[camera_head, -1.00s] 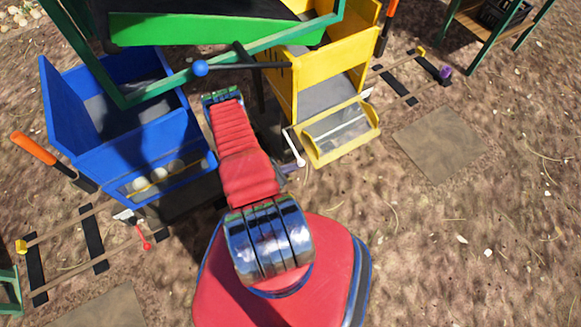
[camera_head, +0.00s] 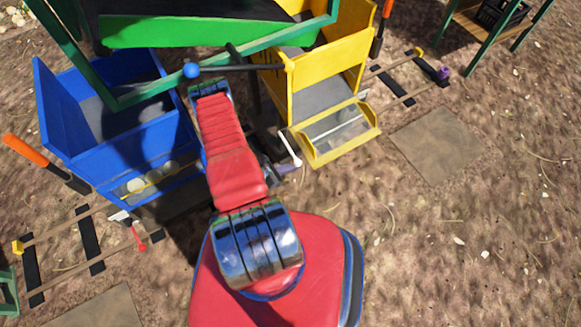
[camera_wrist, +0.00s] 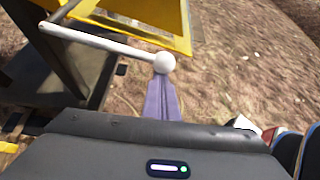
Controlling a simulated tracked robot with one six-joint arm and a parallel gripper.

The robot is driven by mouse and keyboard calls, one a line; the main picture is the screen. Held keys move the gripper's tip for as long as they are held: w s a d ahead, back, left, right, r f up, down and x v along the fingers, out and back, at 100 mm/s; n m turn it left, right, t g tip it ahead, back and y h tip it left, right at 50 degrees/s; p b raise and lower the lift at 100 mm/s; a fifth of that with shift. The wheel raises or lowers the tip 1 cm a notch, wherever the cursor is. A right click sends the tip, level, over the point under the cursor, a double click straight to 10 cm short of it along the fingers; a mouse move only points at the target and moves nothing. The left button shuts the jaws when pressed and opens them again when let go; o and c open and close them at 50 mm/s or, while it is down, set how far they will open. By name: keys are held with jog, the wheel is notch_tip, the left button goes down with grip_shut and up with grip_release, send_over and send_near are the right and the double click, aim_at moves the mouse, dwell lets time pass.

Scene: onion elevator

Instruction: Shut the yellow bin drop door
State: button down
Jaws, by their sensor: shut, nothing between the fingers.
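The yellow bin (camera_head: 330,62) stands at upper centre in the head view. Its drop door (camera_head: 338,134) is open and juts out at the bin's lower front. A white lever (camera_head: 289,147) with a ball end is at the door's left side. In the wrist view the lever (camera_wrist: 105,42) runs from the left to its white ball (camera_wrist: 164,62), with the yellow door (camera_wrist: 150,12) beyond. My gripper (camera_wrist: 162,88) has its purple fingers shut and empty, their tips right by the ball. I cannot tell whether they touch it. My arm partly hides the gripper in the head view.
A blue bin (camera_head: 120,128) with pale onions behind its lower front stands to the left. A green frame and a blue-knobbed handle (camera_head: 191,69) are above my arm. Rails with dark sleepers lie on both sides. The dirt to the right is mostly clear.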

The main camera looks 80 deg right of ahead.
jog(key=shift+f, duration=0.1)
jog(key=w+a+r, duration=0.1)
jog(key=w+a, duration=0.5)
jog(key=w, duration=0.1)
dwell(1.0)
jog(key=shift+w+r, duration=0.1)
dwell(0.5)
